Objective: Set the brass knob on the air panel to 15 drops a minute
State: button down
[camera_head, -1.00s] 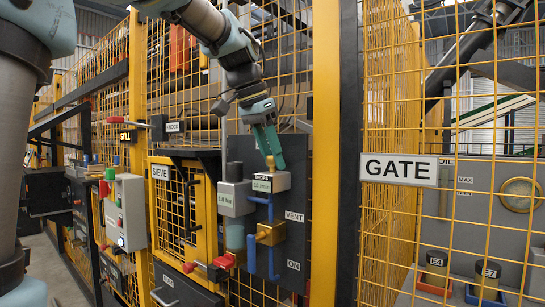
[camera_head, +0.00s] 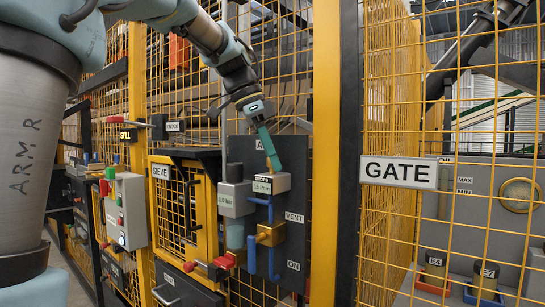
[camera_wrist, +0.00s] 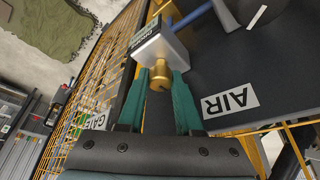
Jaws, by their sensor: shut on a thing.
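The brass knob (camera_wrist: 160,76) stands up from this box, which also shows in the wrist view (camera_wrist: 160,45). My gripper (camera_wrist: 161,79) has its green fingers on both sides of the knob and is shut on it. In the head view my gripper (camera_head: 271,160) comes down onto the top of the box and mostly hides the knob.
A grey gauge box (camera_head: 235,198) stands close left of the knob's box. A brass valve (camera_head: 270,234) with blue pipes sits below. A yellow post (camera_head: 326,150) and the GATE sign (camera_head: 399,172) are at right. The SIEVE cage (camera_head: 180,210) is at left.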

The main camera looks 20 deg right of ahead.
dwell(0.4)
jog(key=c, duration=0.6)
grip_release()
